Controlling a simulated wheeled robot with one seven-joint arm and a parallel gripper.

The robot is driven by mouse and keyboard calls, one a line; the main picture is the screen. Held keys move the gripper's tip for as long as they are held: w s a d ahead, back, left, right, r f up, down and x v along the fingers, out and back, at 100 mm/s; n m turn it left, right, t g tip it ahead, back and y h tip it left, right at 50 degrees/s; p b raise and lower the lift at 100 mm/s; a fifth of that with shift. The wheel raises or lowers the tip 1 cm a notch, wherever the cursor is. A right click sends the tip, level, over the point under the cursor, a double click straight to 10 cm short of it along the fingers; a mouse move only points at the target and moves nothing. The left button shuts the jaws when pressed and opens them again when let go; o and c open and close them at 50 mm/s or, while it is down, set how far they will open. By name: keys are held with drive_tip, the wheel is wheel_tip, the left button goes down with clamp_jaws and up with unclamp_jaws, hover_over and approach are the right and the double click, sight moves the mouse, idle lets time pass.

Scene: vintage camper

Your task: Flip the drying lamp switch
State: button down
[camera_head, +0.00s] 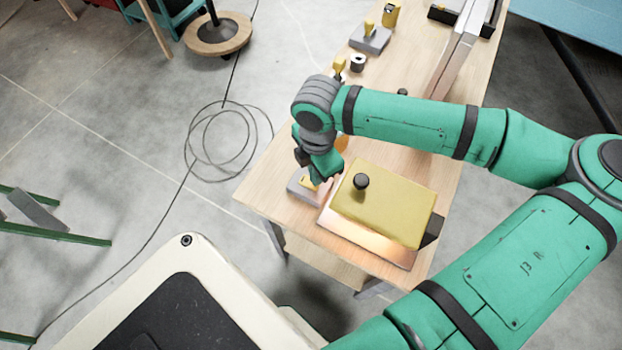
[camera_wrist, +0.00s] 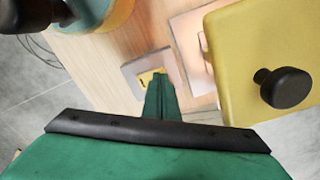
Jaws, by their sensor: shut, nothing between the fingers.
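The switch is a small grey block (camera_head: 298,189) with a yellow lever, at the near left corner of the wooden table. It also shows in the wrist view (camera_wrist: 133,69). My green gripper (camera_head: 319,180) points down at it, fingers together and empty. In the wrist view the fingertips (camera_wrist: 160,80) overlap the yellow lever and partly hide it; I cannot tell whether they touch. The lever's position is unclear. The drying lamp seems to be the yellow box (camera_head: 385,208) with a black knob, right of the switch; it also shows in the wrist view (camera_wrist: 240,60). A warm glow lies beneath it.
Farther along the table (camera_head: 262,190) stand a yellow-handled stamp-like thing on a grey block (camera_head: 370,40), a small dark-and-white roll (camera_head: 357,63) and a long metal bar (camera_head: 455,60). A cable (camera_head: 225,145) lies coiled on the floor at left.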

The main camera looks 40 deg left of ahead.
drive_tip(key=shift+d+f, duration=0.1)
drive_tip(key=shift+f, duration=0.1)
drive_tip(key=shift+s+f, duration=0.15)
drive_tip(key=shift+f, duration=0.2)
idle(0.4)
drive_tip(key=shift+w+r, duration=0.2)
drive_tip(key=shift+r, duration=2.25)
drive_tip(key=shift+s+r, duration=0.2)
drive_tip(key=shift+r, duration=0.9)
